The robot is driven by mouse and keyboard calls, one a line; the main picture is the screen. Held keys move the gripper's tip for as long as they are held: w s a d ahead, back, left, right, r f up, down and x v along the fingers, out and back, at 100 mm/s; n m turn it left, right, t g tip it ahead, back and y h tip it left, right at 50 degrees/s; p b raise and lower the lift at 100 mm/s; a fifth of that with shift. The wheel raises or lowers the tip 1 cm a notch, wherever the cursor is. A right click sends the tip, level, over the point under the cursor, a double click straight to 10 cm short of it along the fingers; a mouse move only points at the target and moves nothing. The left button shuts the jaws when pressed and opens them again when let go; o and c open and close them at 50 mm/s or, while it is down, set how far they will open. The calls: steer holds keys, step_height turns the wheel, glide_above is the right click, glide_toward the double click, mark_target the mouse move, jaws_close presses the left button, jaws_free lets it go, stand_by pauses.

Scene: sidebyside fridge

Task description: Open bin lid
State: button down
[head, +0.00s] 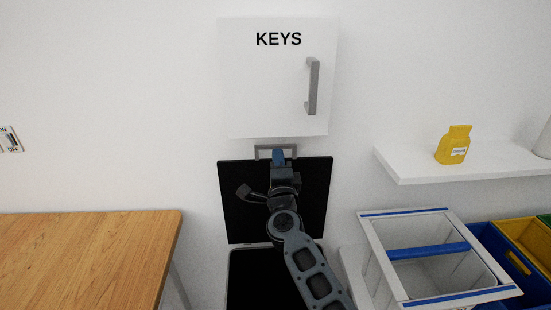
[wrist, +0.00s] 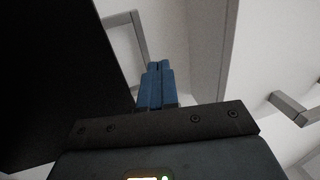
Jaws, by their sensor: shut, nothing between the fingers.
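The black bin lid (head: 240,215) stands raised, nearly upright against the white wall, behind the dark bin opening (head: 255,285). A grey handle (head: 261,149) sticks out at the lid's top edge. My gripper (head: 278,154) is at that top edge, its blue fingertips beside or in front of the handle. In the wrist view the blue fingers (wrist: 155,66) are together with nothing between them. The lid (wrist: 45,70) fills the left of that view, and the handle (wrist: 138,40) is just left of the fingers. Contact with it cannot be told. My arm hides part of the lid and bin.
A white KEYS cabinet (head: 270,85) with a grey handle (head: 312,88) hangs just above the lid. A wooden table (head: 90,250) is at left. A wall shelf (head: 420,175) holds a yellow bottle (head: 453,147). A white crate (head: 375,255) and coloured bins stand at right.

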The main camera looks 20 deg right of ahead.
steer(key=s+f+n+y+p, duration=0.15)
steer(key=s+n, duration=0.25)
steer(key=s, duration=0.8)
steer(key=s+a+f+n+y, duration=0.1)
steer(key=s+f+n, duration=0.25)
steer(key=s, duration=0.95)
steer(key=s+f+n+y+p, duration=0.15)
steer(key=s+n, duration=0.35)
steer(key=s, duration=0.7)
steer(key=s+a+r+n+g+y, duration=0.1)
steer(key=s+r+n+g, duration=0.1)
steer(key=s, duration=0.9)
steer(key=s+a+r+n+g+y+b, duration=0.1)
steer(key=s+a+r+n+g, duration=0.1)
steer(key=s+r+n, duration=0.2)
steer(key=s+n, duration=0.3)
steer(key=s, duration=0.4)
steer(key=shift+r+g, duration=0.2)
steer(key=shift+g, duration=0.2)
